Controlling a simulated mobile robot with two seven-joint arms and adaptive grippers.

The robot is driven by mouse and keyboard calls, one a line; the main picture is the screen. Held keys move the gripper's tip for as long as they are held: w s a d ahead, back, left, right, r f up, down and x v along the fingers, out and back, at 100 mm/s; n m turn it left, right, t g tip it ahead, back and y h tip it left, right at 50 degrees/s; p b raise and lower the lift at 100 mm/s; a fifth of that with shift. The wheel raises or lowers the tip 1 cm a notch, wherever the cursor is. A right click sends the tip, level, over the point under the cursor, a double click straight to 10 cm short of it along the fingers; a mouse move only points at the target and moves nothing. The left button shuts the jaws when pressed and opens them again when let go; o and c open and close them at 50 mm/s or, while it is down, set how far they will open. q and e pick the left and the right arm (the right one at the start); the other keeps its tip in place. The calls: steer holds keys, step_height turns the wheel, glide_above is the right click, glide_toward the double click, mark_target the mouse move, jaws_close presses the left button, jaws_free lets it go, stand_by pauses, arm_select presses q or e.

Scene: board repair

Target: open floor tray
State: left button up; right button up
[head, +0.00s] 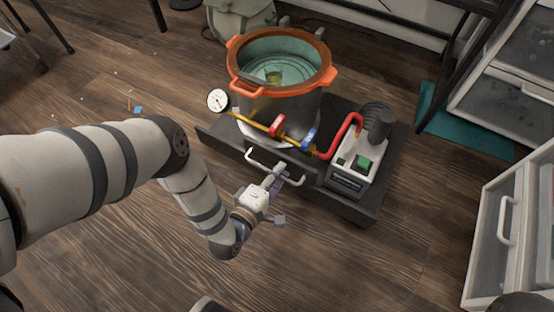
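The floor tray (222,139) seems to be the dark, low drawer unit on the wooden floor, carrying a pot and a pump. A pale bar handle (291,180) sits on its front face. The front looks close to flush with the unit. My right gripper is not in view.
On the unit stand an orange-rimmed pot (283,98) with a gauge (218,100), valves and a red hose, and a pump (359,160). White drawer cabinets (510,240) stand at the right. The floor (330,260) in front of the unit is clear.

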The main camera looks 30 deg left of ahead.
arm_select(q)
steer(key=shift+o, duration=0.8)
steer(key=v, duration=1.2)
steer(key=shift+s, duration=0.1)
